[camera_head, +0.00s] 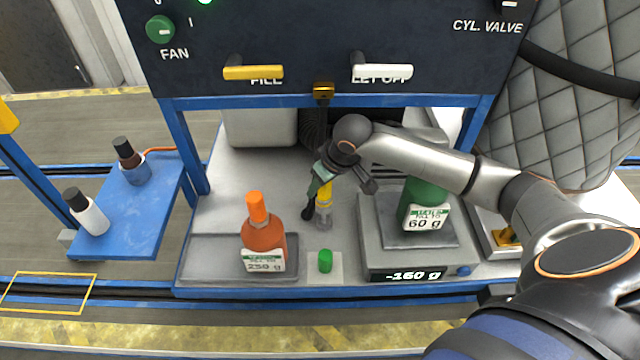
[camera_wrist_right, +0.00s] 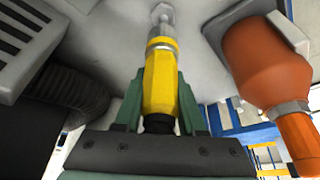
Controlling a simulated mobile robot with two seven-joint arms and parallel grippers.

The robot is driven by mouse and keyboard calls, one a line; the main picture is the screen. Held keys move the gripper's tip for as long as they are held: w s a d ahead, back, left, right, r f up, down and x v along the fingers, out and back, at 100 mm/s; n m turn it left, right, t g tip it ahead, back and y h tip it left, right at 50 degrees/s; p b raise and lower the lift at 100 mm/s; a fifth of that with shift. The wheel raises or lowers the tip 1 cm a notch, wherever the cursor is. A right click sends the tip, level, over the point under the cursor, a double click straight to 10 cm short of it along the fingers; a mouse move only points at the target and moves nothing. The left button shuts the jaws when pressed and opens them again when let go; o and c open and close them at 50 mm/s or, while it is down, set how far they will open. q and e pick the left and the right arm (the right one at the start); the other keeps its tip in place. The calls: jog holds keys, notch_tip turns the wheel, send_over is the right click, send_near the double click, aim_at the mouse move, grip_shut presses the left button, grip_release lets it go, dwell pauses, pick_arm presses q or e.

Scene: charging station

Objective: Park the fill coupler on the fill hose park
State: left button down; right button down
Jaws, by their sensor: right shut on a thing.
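The fill coupler is yellow with a silver tip (camera_head: 325,190); it also fills the middle of the right wrist view (camera_wrist_right: 160,80). My right gripper (camera_head: 321,182) is shut on its yellow body and holds it roughly upright, tip down, above the bench between the orange bottle and the scale. Whether the tip touches the bench I cannot tell. A small brass fitting (camera_head: 322,92) sits at the panel's lower edge, above and behind the gripper; no label marks it as the fill hose park. My left gripper is not in view.
An orange bottle (camera_head: 264,240) stands on a grey tray to the left. A green bottle (camera_head: 425,204) stands on the scale (camera_head: 382,258), which reads -160 g. A green cap (camera_head: 325,261) lies in front. The panel (camera_head: 320,30) with yellow and white handles overhangs the bench.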

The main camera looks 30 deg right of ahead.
aim_at(329, 187)
jog(key=shift+f+b, duration=0.9)
jog(key=shift+f, duration=1.7)
jog(key=shift+c, duration=2.1)
grip_release()
jog(key=v, duration=1.2)
jog(key=shift+r, duration=0.3)
